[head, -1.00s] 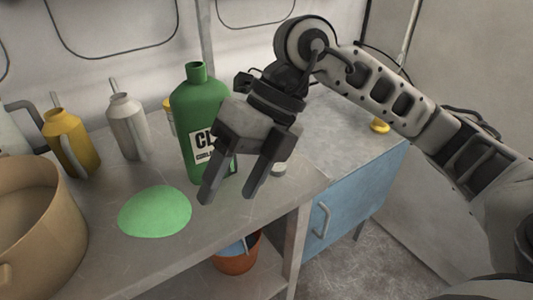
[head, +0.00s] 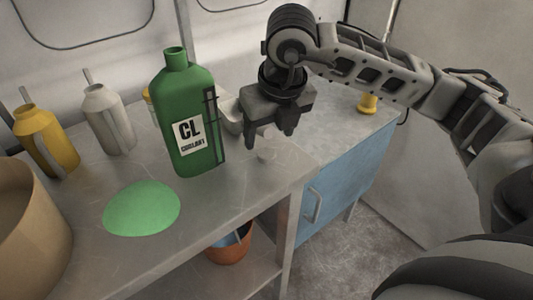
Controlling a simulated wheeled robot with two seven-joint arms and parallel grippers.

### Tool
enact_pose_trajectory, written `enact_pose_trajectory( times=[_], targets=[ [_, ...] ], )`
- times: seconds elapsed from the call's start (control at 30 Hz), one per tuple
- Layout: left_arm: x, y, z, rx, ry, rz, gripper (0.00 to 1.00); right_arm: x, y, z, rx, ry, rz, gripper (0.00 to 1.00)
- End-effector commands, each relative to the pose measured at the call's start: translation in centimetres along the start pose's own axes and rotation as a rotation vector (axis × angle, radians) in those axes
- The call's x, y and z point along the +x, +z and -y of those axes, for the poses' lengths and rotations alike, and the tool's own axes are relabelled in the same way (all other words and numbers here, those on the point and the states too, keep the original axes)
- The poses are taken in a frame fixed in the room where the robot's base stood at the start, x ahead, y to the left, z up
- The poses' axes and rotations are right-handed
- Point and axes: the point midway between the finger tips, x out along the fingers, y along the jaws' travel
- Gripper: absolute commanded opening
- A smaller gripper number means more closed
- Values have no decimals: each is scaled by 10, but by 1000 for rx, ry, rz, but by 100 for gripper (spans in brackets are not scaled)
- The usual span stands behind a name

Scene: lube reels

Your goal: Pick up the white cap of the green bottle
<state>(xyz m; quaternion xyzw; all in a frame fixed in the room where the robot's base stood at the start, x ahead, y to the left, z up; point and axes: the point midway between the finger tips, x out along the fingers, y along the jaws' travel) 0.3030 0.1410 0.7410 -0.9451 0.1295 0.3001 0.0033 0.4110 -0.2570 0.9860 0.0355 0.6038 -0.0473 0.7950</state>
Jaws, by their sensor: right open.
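The green bottle (head: 185,105), labelled "CL COOLANT", stands upright on the metal table with its neck bare. A small white cap (head: 265,156) lies on the tabletop to the right of the bottle, near the table's right edge. My right gripper (head: 269,138) points down just above the cap, its fingers apart and empty. I cannot tell whether its tips are level with the cap. My left gripper is not in view.
A green puddle (head: 142,208) lies in front of the bottle. Yellow (head: 45,135) and grey (head: 108,122) oil cans and a tan pot (head: 25,225) stand left. A pale container (head: 233,117) is behind the gripper. A blue cabinet (head: 345,195) stands right.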

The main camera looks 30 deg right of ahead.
Motion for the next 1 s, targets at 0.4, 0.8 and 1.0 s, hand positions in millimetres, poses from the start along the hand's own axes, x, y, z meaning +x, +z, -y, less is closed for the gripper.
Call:
enact_pose_trajectory(
  times=[0.4, 0.8, 1.0],
  targets=[
    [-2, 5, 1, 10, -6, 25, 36, 50, -3, 1, 0, 1, -3, 64],
    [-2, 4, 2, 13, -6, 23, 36, 53, -2, 1, 0, 1, -1, 28],
    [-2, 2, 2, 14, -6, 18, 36, 53, -2, 1, 0, 1, -1, 17]
  ],
)
